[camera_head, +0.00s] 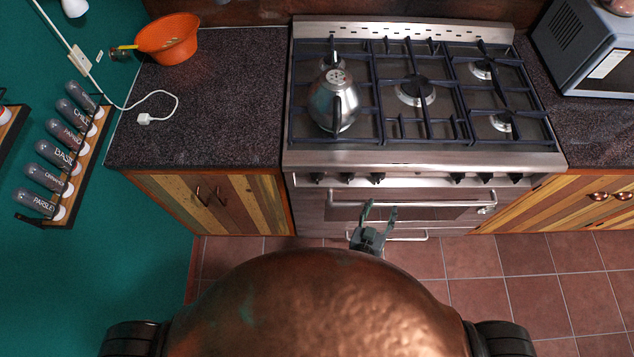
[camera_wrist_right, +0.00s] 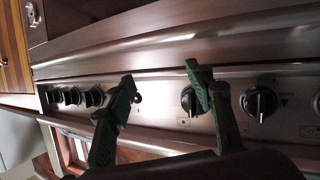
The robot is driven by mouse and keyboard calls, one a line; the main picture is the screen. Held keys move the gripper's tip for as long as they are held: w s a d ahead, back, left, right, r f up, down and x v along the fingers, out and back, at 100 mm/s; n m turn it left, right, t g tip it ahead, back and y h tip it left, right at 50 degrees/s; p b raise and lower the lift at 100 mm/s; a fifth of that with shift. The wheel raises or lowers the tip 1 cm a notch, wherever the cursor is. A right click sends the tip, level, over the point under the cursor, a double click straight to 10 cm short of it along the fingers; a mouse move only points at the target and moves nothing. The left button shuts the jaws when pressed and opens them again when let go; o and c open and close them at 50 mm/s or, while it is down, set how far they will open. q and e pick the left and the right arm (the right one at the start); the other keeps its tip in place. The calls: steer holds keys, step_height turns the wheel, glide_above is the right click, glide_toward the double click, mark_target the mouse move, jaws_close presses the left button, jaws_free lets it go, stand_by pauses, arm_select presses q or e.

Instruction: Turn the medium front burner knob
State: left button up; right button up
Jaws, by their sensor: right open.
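The stove (camera_head: 425,158) has a steel front panel with black knobs in a left group (camera_head: 347,178) and a right group (camera_head: 485,178). My right gripper (camera_head: 379,208) is open and empty, just in front of the panel, by the left group's rightmost knob (camera_head: 377,178). In the right wrist view, both green fingers (camera_wrist_right: 160,78) are spread. One finger partly covers a near black knob (camera_wrist_right: 187,101); contact cannot be told. Another knob (camera_wrist_right: 260,103) is beside it. No readable label shows which knob is the medium front one. My left gripper is not in view.
A steel kettle (camera_head: 335,98) stands on the left burners. A dark counter (camera_head: 215,95) with an orange colander (camera_head: 168,40) is at left, a microwave (camera_head: 590,50) at right. Tiled floor is open at right.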

steer(key=w+a+r+n+t+y, duration=0.1)
steer(key=a+r+t+y, duration=0.15)
steer(key=a, duration=0.75)
steer(key=n+t+y, duration=0.2)
steer(key=t+y, duration=0.1)
steer(key=y, duration=0.1)
glide_toward(317, 182)
steer(key=w, duration=0.3)
steer(key=shift+g, duration=0.25)
steer(key=w, duration=0.6)
steer(key=shift+w+r+p, duration=0.2)
steer(key=shift+w+p, duration=0.1)
steer(key=shift+c, duration=0.3)
steer(key=c, duration=1.1)
